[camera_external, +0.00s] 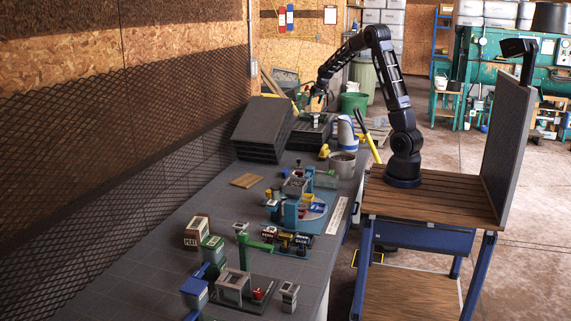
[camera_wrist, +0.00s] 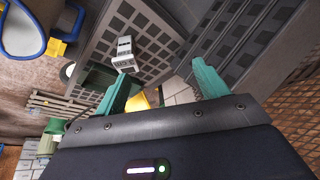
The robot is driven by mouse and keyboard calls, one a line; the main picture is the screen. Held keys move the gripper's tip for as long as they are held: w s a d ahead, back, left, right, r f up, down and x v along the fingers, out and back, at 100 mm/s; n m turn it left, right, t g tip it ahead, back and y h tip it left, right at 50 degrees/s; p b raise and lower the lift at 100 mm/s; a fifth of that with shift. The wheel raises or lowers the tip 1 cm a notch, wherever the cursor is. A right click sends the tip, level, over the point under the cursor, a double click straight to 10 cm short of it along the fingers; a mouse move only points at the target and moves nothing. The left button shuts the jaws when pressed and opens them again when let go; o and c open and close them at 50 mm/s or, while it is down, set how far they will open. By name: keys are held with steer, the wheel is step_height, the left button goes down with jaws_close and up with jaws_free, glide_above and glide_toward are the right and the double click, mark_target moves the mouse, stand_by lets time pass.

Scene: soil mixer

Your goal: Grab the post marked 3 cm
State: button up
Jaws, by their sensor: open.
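A pale grey post (camera_wrist: 124,55) with dark markings stands on a grey gridded tray (camera_wrist: 155,45) in the wrist view. Its label is too small to read for certain. My gripper (camera_wrist: 160,85) has two teal fingers spread wide with nothing held between them. The post lies beyond the left fingertip, apart from it. In the external view my gripper (camera_external: 318,95) hangs over the dark tray stack at the far end of the bench. A small light piece (camera_external: 316,119) shows on that stack below it and may be the same post.
A taller stack of dark trays (camera_external: 262,128) stands left of my gripper against the mesh wall. A white and blue rounded object (camera_external: 346,133) and a grey bucket (camera_external: 342,164) stand to the right. Several small model machines crowd the near bench (camera_external: 150,270).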

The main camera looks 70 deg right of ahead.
glide_above(316, 115)
steer(key=s, duration=0.2)
step_height(316, 115, down, 6)
steer(key=shift+m+h, duration=0.3)
steer(key=shift+m, duration=0.1)
steer(key=x, duration=0.5)
steer(key=shift+w+f, duration=0.1)
steer(key=shift+f, duration=0.2)
steer(key=shift+x, duration=2.75)
steer(key=shift+w, duration=0.1)
steer(key=shift+c, duration=0.4)
steer(key=c, duration=1)
